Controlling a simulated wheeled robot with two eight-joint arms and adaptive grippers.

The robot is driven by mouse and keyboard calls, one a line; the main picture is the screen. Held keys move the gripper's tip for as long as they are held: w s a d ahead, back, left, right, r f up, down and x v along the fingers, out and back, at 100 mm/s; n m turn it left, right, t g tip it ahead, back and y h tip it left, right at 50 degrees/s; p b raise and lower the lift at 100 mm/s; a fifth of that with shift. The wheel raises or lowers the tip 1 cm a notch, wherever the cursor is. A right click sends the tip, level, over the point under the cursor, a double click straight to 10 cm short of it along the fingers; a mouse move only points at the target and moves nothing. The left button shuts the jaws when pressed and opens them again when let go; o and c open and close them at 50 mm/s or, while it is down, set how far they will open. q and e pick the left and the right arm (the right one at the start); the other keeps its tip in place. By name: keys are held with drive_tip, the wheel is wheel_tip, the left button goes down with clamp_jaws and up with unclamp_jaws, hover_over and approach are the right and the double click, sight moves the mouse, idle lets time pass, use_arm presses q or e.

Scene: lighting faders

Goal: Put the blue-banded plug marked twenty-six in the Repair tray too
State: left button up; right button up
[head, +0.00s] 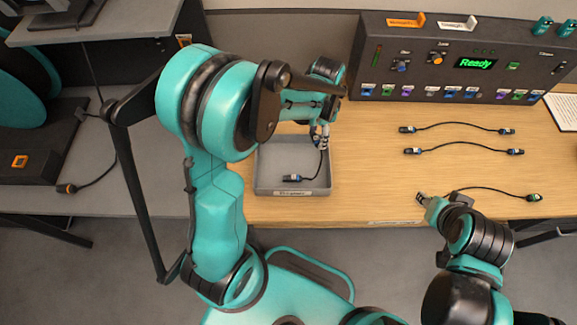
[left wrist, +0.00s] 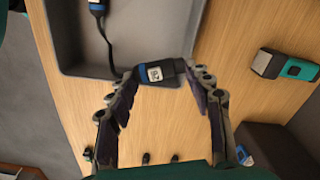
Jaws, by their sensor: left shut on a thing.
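My left gripper (head: 320,137) is shut on a dark plug with a blue band (left wrist: 162,72), held at the right rim of the grey tray (head: 262,165). Its white tag shows upside down in the left wrist view and seems to read 26. A black cable runs from it to a second blue-banded plug (head: 292,178) lying inside the tray. The tray's front label is too small to read. My right gripper (head: 422,199) is over the table's front edge, beside a cable with a green-banded plug (head: 534,197); its fingers are too small to judge.
Two more blue-banded cables (head: 458,126) (head: 465,148) lie to the right on the wooden table. The control panel (head: 470,60) with a green Ready display stands behind. A dark stand with another cable end (head: 66,188) is on the left bench.

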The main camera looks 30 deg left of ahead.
use_arm(q)
drive_tip(key=m, duration=0.2)
drive_tip(key=shift+w+r+m, duration=0.2)
drive_tip(key=shift+w+m, duration=0.2)
drive_tip(key=d+r+m, duration=0.1)
drive_tip(key=m, duration=0.2)
drive_tip(key=w+d+r+m, duration=0.1)
drive_tip(key=m, duration=0.2)
drive_tip(key=d+r+m, duration=0.1)
drive_tip(key=m, duration=0.3)
drive_tip(key=shift+w, duration=0.4)
drive_tip(key=b, duration=0.4)
hover_over(293, 157)
wheel_tip(293, 157, down, 7)
drive_tip(key=shift+r, duration=0.1)
drive_tip(key=shift+f+b, duration=0.9)
drive_tip(key=shift+f, duration=1.1)
use_arm(e)
wheel_tip(293, 157, down, 6)
drive_tip(key=shift+a, duration=0.25)
drive_tip(key=shift+f, duration=0.1)
